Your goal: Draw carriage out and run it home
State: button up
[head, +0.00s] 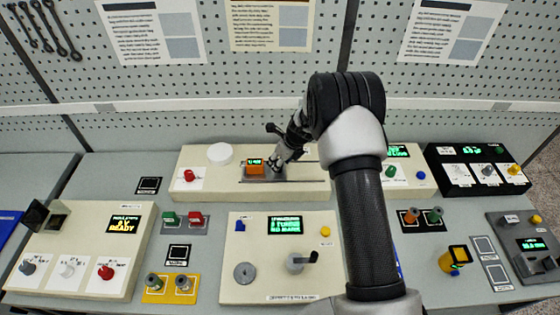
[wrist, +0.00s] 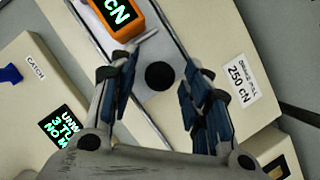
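The carriage appears to be the small orange block with a green-lit display (head: 254,167) on a grey track in the long cream panel at the back. In the wrist view the orange block (wrist: 122,16) sits at the top, partly out of frame, with a thin light bar at its lower end. My gripper (head: 280,160) is just right of the orange block in the head view. In the wrist view my gripper (wrist: 160,92) is open, its blue-padded fingers on either side of a dark round spot (wrist: 160,75) on the pale track plate. I cannot tell whether the fingers touch anything.
A label reading "spring pull 250 cN" (wrist: 239,78) lies right of the track. A red knob (head: 189,175) and white disc (head: 220,154) are left of the carriage.

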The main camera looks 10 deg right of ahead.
grip_shut()
dwell(0.3)
jog(key=d, duration=0.3)
jog(key=s+d, duration=0.1)
jog(key=d, duration=0.3)
jog(key=s+d, duration=0.1)
jog(key=d, duration=0.2)
jog(key=shift+d, duration=0.2)
jog(key=shift+o, duration=0.7)
grip_release()
jog(key=shift+r, duration=0.1)
